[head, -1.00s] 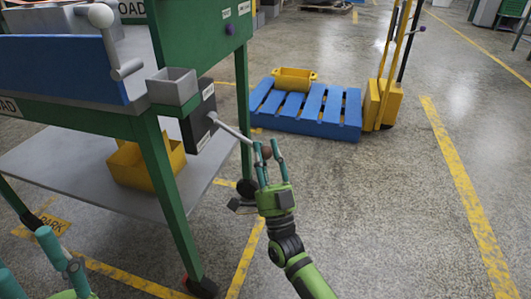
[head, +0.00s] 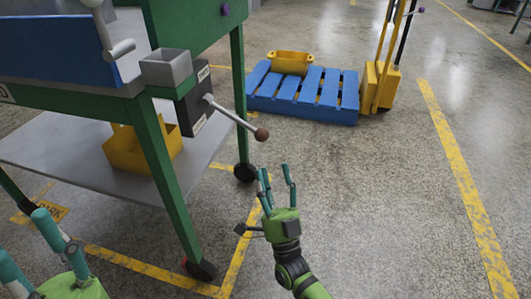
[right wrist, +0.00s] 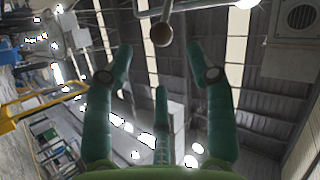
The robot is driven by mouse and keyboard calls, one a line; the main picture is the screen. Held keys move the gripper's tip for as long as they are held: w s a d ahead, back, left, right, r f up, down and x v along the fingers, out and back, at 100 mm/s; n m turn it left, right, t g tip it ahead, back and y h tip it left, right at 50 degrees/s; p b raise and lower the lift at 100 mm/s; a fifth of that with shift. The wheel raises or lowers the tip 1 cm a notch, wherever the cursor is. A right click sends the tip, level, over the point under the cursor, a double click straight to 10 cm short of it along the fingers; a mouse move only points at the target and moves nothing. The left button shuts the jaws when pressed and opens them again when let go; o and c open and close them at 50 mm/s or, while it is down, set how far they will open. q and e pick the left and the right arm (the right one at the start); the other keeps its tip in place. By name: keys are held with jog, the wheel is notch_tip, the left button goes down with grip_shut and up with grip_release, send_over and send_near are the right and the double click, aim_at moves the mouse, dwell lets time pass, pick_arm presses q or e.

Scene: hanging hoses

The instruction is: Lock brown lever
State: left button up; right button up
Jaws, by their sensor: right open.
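The lever is a grey rod (head: 234,117) with a brown ball knob (head: 262,134). It sticks out to the right and slightly down from a dark box (head: 194,100) on the green table frame. My right gripper (head: 276,175) is open and empty, just below the knob and apart from it. In the right wrist view the brown knob (right wrist: 161,35) is beyond the fingertips, with the rod crossing the top edge. My left gripper (head: 26,236) is at the lower left, its fingers apart and empty, partly cut off by the picture edge.
The green table has a lower grey shelf (head: 60,150) with a yellow bin (head: 125,155). A grey cup-like box (head: 166,70) and another grey lever (head: 108,35) are above. A blue pallet (head: 310,97) stands behind. The floor to the right is clear.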

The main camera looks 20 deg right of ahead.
jog(key=v, duration=0.2)
jog(key=shift+s+f, duration=0.15)
jog(key=shift+f, duration=0.05)
dwell(0.4)
